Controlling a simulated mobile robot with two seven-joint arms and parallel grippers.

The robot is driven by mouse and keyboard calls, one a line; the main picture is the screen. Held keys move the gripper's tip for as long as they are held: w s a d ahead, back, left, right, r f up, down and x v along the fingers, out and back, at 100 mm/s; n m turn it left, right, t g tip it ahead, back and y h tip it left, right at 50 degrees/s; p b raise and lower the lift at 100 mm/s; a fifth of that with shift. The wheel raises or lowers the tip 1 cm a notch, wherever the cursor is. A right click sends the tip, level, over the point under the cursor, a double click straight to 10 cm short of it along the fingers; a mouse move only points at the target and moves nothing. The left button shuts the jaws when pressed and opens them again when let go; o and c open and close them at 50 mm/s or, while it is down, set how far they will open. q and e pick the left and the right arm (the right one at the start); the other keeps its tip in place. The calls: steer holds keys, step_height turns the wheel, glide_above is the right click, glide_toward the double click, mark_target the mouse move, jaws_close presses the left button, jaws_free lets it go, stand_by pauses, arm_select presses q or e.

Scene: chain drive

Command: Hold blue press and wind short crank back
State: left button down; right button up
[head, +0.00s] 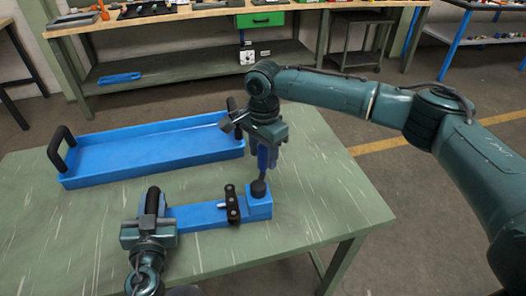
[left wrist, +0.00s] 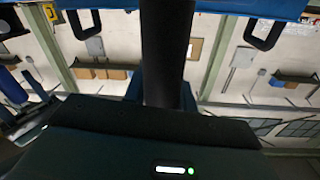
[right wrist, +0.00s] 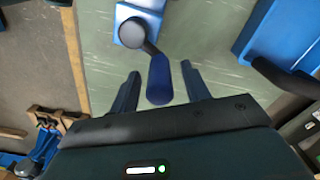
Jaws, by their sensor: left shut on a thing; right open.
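The blue press (head: 195,216) lies on the green table, a long blue body with a black upright handle at its left end. My left gripper (head: 152,217) is shut on that black handle, which fills the middle of the left wrist view (left wrist: 165,50). At the press's right end is the short crank, with a round black hub (head: 258,188) and a blue grip (right wrist: 159,80). My right gripper (right wrist: 157,82) is open, one finger on each side of the blue grip, with gaps to both. In the head view this gripper partly hides the crank.
A dark chain link piece (head: 232,204) sits across the press, left of the hub. A blue tray (head: 150,150) with black handles stands behind the press. The table (head: 330,200) is clear at the right. A workbench (head: 190,18) stands further back.

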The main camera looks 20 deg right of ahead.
steer(key=shift+c, duration=0.4)
steer(key=c, duration=0.9)
steer(key=shift+a+n, duration=0.1)
steer(key=shift+n, duration=0.2)
